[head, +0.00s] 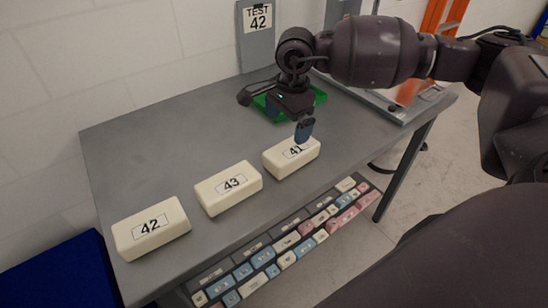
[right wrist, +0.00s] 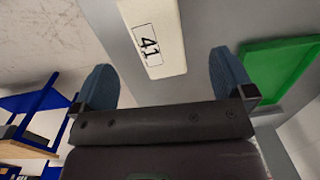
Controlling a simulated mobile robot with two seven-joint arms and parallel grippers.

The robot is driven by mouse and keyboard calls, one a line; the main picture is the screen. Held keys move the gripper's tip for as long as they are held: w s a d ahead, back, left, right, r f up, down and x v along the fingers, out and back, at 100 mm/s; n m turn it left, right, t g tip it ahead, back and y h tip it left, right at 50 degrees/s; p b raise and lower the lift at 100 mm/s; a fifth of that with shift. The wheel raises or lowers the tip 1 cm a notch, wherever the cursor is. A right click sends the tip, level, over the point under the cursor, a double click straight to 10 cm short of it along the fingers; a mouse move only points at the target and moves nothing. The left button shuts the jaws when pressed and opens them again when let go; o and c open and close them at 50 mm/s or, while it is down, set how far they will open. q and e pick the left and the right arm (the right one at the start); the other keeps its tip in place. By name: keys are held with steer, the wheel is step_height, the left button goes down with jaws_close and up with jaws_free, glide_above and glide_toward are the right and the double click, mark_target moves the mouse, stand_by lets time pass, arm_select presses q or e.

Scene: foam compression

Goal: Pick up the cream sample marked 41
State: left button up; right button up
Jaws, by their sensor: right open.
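The cream sample marked 41 (head: 283,162) lies on the grey table, the rightmost in a row of cream blocks. My right gripper (head: 276,114) is open and hangs above and just behind this sample, with one finger in front of its label's right end in the head view. In the right wrist view the sample 41 (right wrist: 152,36) shows ahead of the gap between the blue fingertips of my right gripper (right wrist: 166,78). Nothing is between the fingers. My left gripper is not in view.
Cream samples marked 43 (head: 228,190) and 42 (head: 150,231) lie to the left on the grey table (head: 150,130). A green tray (head: 320,95) lies behind my right gripper. A rack of coloured blocks (head: 285,245) hangs below the front edge.

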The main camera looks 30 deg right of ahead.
mark_target(292, 147)
steer(key=shift+s+d+f+n, duration=0.1)
steer(key=shift+s+d+n, duration=0.1)
steer(key=shift+d, duration=0.3)
steer(key=shift+s+d+f+n, duration=0.1)
steer(key=shift+s+d, duration=0.05)
steer(key=shift+d, duration=0.35)
steer(key=shift+f, duration=0.2)
step_height(292, 147, down, 4)
steer(key=shift+a+f, duration=0.1)
steer(key=shift+f, duration=0.05)
steer(key=shift+w+f, duration=0.15)
steer(key=shift+f, duration=1.3)
steer(key=shift+w+f, duration=0.15)
steer(key=shift+f, duration=1.3)
steer(key=c, duration=0.9)
steer(key=shift+r, duration=0.1)
